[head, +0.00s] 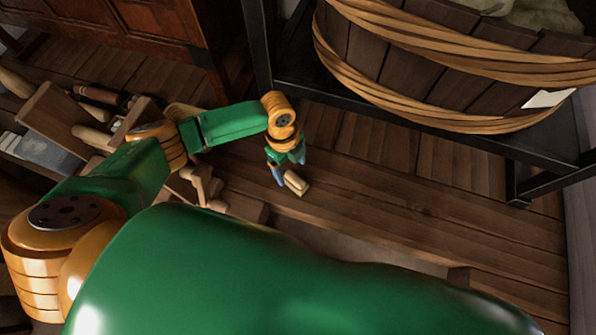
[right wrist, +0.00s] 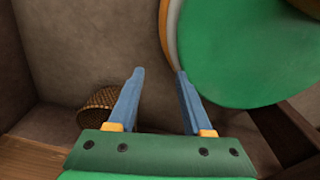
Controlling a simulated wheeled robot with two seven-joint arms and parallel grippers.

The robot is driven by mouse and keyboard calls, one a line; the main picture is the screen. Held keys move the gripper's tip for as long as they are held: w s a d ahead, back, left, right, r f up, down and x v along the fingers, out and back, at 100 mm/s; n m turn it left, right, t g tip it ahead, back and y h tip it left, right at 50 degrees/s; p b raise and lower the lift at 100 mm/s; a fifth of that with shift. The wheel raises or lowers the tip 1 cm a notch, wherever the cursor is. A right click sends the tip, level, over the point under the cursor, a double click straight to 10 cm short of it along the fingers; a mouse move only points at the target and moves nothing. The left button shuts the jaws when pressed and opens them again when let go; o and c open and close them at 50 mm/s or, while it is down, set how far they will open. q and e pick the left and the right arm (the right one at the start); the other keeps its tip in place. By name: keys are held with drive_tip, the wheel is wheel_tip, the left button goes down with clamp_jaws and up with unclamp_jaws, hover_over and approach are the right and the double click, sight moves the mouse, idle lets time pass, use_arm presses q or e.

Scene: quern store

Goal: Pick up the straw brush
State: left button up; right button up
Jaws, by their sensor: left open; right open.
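A small tan, block-like thing (head: 296,184), which may be the straw brush, is on or just above the wooden boards in the head view. My left gripper (head: 288,170) points down right beside it, with its blue fingers apart. I cannot tell whether the thing lies between the fingers or touches them. My right gripper (right wrist: 160,74) is open in the right wrist view, with nothing between its fingers. It is out of sight in the head view.
A large rope-bound wooden tub (head: 400,62) stands on a black metal rack (head: 515,180). A toolbox (head: 62,122) with wooden-handled tools is at left. A brown woven thing (right wrist: 98,100) lies beyond my right gripper. Bare boards (head: 400,210) extend right of my left gripper.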

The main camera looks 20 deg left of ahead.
sight(294, 177)
use_arm(q)
drive_tip(key=f, duration=0.2)
drive_tip(key=d+f+b, duration=0.1)
drive_tip(key=f+b, duration=0.1)
drive_tip(key=f, duration=0.1)
drive_tip(key=shift+s+d+f, duration=0.15)
drive_tip(key=shift+s+f, duration=0.15)
drive_tip(key=shift+s, duration=0.1)
drive_tip(key=shift+f, duration=0.25)
drive_tip(key=shift+r, duration=0.1)
clamp_jaws()
use_arm(e)
drive_tip(key=shift+w+d+f, duration=0.25)
drive_tip(key=shift+d+f, duration=0.2)
drive_tip(key=shift+f, duration=0.15)
drive_tip(key=shift+w+d+f, duration=0.2)
drive_tip(key=shift+d+f, duration=0.25)
drive_tip(key=shift+f, duration=0.1)
